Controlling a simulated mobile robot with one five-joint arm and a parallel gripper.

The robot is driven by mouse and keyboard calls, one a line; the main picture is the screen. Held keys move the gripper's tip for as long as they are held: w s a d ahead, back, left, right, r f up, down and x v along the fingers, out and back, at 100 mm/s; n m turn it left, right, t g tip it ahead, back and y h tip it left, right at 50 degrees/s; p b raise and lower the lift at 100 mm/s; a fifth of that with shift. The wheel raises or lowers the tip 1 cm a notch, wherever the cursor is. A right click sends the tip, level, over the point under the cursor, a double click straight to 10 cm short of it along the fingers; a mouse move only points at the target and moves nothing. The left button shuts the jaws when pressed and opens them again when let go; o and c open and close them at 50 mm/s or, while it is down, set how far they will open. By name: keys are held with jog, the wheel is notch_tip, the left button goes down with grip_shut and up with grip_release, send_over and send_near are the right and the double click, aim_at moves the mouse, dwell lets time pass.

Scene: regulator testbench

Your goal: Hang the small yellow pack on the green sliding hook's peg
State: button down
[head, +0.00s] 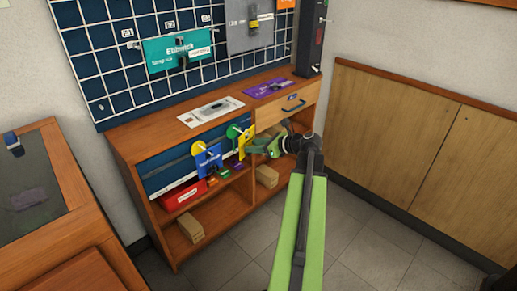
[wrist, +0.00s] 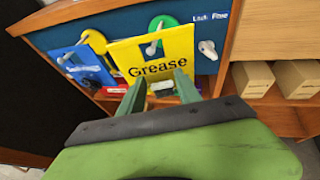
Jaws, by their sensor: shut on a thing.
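The small yellow pack (wrist: 185,50), printed "Grease", is upright in front of the dark blue panel in the wrist view. It also shows in the head view (head: 247,136). My gripper (wrist: 160,88) is shut on its lower edge. A green round hook (wrist: 166,21) shows behind the pack's top edge. Its pale peg (wrist: 153,46) appears against the pack's upper face; I cannot tell for sure whether it passes through the pack's hole. In the head view my gripper (head: 257,148) is at the pack's right.
A free pale peg (wrist: 208,48) is on the panel to the right. The wooden bench top (head: 225,120) carries a white card and a purple pack. Floor is clear at right.

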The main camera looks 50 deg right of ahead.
jog(key=shift+b+x, duration=0.35)
jog(key=shift+x, duration=0.55)
jog(key=shift+w+d, duration=0.1)
jog(key=shift+d, duration=0.1)
jog(key=c, duration=0.7)
grip_release()
jog(key=shift+c, duration=0.2)
jog(key=p+v, duration=0.6)
jog(key=v, duration=1.1)
jog(key=shift+s+p, duration=0.25)
jog(key=shift+p, duration=0.1)
